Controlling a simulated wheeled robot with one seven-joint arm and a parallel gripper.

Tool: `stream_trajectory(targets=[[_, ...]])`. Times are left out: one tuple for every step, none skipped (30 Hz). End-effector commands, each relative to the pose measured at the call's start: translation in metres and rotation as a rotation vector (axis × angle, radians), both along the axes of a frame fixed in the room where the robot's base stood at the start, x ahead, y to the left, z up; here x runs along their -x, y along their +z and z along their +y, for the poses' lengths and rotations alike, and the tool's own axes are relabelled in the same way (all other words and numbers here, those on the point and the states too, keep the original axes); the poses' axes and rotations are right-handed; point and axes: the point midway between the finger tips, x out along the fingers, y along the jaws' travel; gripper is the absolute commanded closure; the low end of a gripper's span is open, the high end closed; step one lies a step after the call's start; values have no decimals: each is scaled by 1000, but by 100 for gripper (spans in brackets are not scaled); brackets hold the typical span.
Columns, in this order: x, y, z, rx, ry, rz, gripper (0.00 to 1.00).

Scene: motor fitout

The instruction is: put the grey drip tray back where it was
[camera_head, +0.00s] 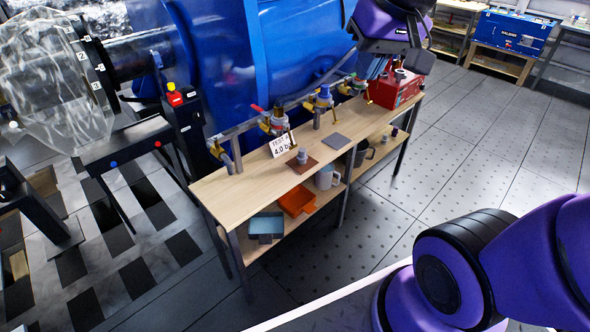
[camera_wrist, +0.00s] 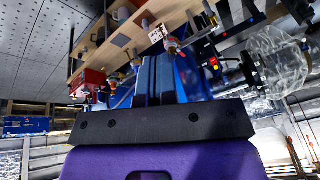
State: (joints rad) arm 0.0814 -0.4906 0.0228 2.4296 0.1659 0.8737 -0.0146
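A flat grey square piece (camera_head: 336,141), which looks like the drip tray, lies on the wooden bench top right of a brown square plate. It also shows in the wrist view (camera_wrist: 121,40). A grey-blue open bin (camera_head: 265,226) sits on the lower shelf; I cannot tell if it bears on the task. My gripper is above the far end of the bench in the head view, partly cut off by the top edge. In the wrist view my gripper (camera_wrist: 158,60) has its fingers close together, with nothing seen between them. It is well apart from the grey piece.
The bench (camera_head: 235,191) holds a brown plate (camera_head: 301,165) with a metal part, a white card (camera_head: 281,146), and a red box (camera_head: 396,88) at its far end. Valves and pipes run along its back. An orange bin (camera_head: 297,201) and mugs stand below. Open floor lies right.

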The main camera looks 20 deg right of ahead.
Motion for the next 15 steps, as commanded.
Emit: stream_trajectory(targets=[[15,5,1,24,20,-27,100],[22,6,0,37,29,-38,100],[32,8,0,54,41,-53,100],[39,9,-1,67,50,-62,100],[44,10,-1,79,57,-73,100],[52,11,-2,92,66,-85,100],[57,11,-2,102,72,-93,100],[61,11,-3,109,77,-100,100],[66,12,-4,120,83,-108,100],[68,12,-4,126,86,-113,100],[71,12,-5,130,89,-117,100],[74,11,-5,135,92,-121,100],[75,11,-5,139,94,-123,100],[76,11,-6,142,96,-125,100],[77,11,-6,143,97,-126,100]])
